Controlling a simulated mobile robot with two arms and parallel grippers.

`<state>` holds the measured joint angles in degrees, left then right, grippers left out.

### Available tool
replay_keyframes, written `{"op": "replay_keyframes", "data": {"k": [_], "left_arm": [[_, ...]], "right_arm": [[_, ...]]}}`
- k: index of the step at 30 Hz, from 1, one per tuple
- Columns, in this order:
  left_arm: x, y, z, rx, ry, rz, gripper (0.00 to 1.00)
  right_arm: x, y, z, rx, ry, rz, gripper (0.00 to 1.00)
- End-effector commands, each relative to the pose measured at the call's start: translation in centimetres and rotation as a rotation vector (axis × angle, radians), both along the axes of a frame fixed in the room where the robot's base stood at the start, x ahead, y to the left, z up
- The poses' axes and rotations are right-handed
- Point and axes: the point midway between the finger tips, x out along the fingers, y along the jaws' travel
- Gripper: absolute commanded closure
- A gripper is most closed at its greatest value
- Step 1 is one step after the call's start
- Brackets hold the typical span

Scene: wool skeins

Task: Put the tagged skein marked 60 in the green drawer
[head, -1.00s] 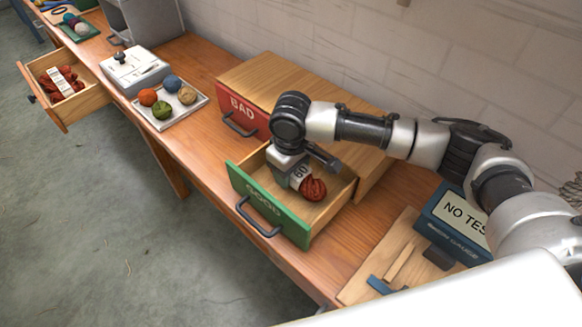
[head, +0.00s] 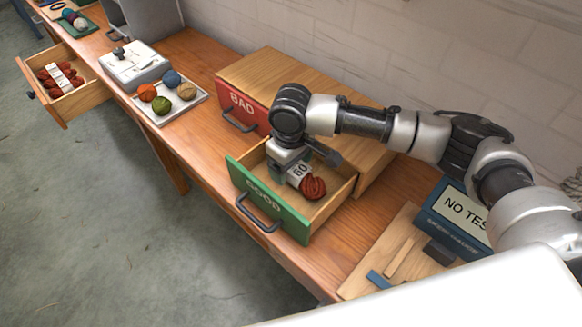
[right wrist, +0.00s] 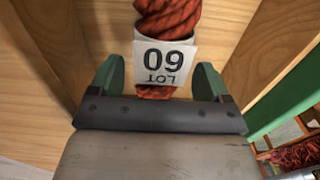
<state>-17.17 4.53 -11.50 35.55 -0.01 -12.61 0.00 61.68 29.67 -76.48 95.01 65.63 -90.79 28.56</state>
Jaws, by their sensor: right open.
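The dark red skein (head: 313,187) with a white tag reading 60 (head: 299,172) lies inside the open green drawer marked GOOD (head: 268,206). My right gripper (head: 294,165) is down inside that drawer, at the tagged end of the skein. In the right wrist view, its two green fingers (right wrist: 158,82) stand apart on either side of the tagged skein (right wrist: 168,18), with gaps at both sides. The tag (right wrist: 165,57) reads upside down there, with LOT beside the number. My left gripper is not in view.
A shut red drawer marked BAD (head: 242,108) sits beside the green one. A tray (head: 200,97) holds several coloured balls. An open wooden drawer (head: 88,99) at far left holds red tagged skeins. A blue gauge box (head: 455,215) stands at right.

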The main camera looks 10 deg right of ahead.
Motion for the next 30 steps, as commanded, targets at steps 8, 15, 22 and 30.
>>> {"op": "replay_keyframes", "data": {"k": [8,15,22,30], "left_arm": [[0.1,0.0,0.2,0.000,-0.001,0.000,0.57],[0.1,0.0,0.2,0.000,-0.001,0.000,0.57],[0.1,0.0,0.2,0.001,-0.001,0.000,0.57],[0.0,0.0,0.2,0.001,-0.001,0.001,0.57]], "right_arm": [[0.1,0.0,6.3,0.003,-0.004,0.000,0.22],[0.1,0.0,10.5,0.002,-0.003,-0.002,0.22],[0.0,0.0,11.8,0.001,0.000,-0.002,0.22],[0.0,0.0,11.9,0.001,0.000,-0.002,0.22]]}}
